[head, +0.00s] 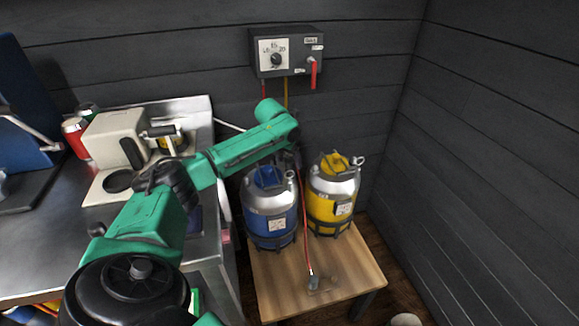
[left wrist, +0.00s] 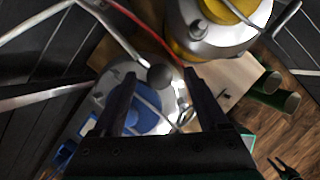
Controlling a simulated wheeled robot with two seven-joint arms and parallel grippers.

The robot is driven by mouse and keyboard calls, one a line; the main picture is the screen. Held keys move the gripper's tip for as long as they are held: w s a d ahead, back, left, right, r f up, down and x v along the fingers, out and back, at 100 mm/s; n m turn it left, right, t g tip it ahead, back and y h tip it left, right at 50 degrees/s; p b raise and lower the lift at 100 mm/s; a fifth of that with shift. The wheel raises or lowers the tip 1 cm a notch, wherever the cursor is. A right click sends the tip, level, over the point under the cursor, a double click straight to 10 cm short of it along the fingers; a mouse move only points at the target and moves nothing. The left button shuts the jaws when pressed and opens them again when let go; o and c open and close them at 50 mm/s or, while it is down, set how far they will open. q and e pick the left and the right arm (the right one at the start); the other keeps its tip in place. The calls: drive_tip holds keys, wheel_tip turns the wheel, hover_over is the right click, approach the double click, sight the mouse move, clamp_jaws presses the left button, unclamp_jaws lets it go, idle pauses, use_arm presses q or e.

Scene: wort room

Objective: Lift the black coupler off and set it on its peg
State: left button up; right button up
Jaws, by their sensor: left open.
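My left gripper (head: 292,160) reaches down at the back of the blue keg (head: 270,222); the arm's end partly hides it. In the left wrist view the gripper (left wrist: 160,84) is open, its two dark fingers apart above the blue keg's silver top (left wrist: 98,100). A dark round knob (left wrist: 160,76) shows between the fingertips; it may be part of the black coupler, whose body I cannot make out. I cannot tell whether the fingers touch it. A blue fitting (left wrist: 146,118) lies below, partly behind the left finger. I cannot make out the peg. My right gripper is not clearly seen.
The yellow keg (head: 322,208) stands right beside the blue one on a wooden table (head: 345,280). A red hose (head: 304,235) runs down between them. A control box (head: 287,52) hangs on the wall. A steel counter (head: 40,250) with a coffee machine (head: 113,140) stands left.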

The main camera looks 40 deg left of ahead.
sight(288, 162)
use_arm(q)
drive_tip(key=f, duration=0.2)
drive_tip(key=shift+w+f, duration=0.2)
drive_tip(key=shift+f, duration=0.2)
drive_tip(key=shift+w+a+f, duration=0.15)
drive_tip(key=shift+w+f, duration=0.1)
drive_tip(key=shift+f, duration=0.15)
drive_tip(key=shift+r, duration=0.1)
clamp_jaws()
